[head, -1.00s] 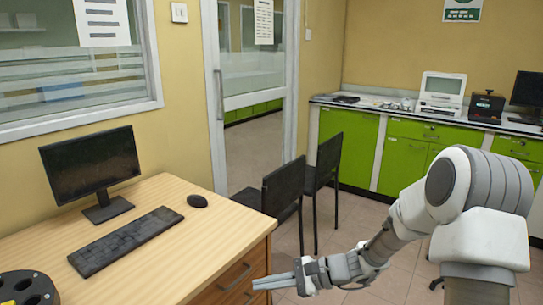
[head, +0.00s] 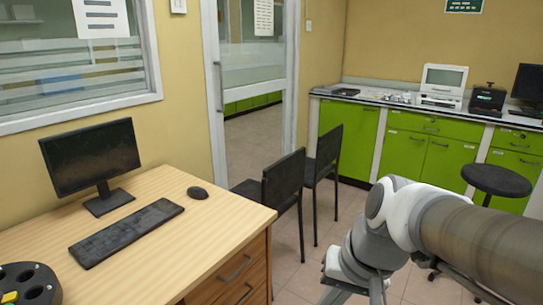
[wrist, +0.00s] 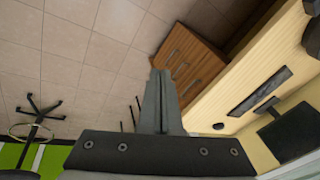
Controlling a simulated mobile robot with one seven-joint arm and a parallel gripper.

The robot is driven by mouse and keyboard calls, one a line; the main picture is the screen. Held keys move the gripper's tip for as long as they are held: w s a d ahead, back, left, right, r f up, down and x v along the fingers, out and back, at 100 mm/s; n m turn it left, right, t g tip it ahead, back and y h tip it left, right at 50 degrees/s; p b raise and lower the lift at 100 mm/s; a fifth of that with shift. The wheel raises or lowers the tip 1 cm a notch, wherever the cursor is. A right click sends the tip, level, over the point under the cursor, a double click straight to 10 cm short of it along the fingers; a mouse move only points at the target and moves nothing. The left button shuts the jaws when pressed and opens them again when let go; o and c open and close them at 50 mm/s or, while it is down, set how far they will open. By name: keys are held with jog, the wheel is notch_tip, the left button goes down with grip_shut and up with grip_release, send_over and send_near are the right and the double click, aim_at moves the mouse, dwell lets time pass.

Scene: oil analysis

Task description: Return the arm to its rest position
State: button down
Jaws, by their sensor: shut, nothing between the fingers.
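My arm (head: 405,230) shows at the lower right of the head view, bent, with its lower links cut off by the bottom edge.
The wooden desk (head: 190,225) holds a monitor (head: 90,160), keyboard (head: 127,232), mouse (head: 197,193) and a black round holder (head: 30,285). Two black chairs (head: 284,180) stand beyond it. A stool (head: 496,181) stands by the green cabinets (head: 440,150). Floor shows between desk and arm.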

jog(key=s+d+r+n+t+h, duration=0.2)
jog(key=s+d+r+t+h, duration=0.15)
jog(key=s+d, duration=0.2)
notch_tip(320, 180, up, 20)
jog(key=w+p, duration=0.1)
jog(key=p, duration=1.8)
jog(key=shift+f+y, duration=0.2)
jog(key=shift+y, duration=0.25)
jog(key=shift+w+a+g, duration=0.15)
jog(key=shift+a+g, duration=0.1)
jog(key=shift+a, duration=0.05)
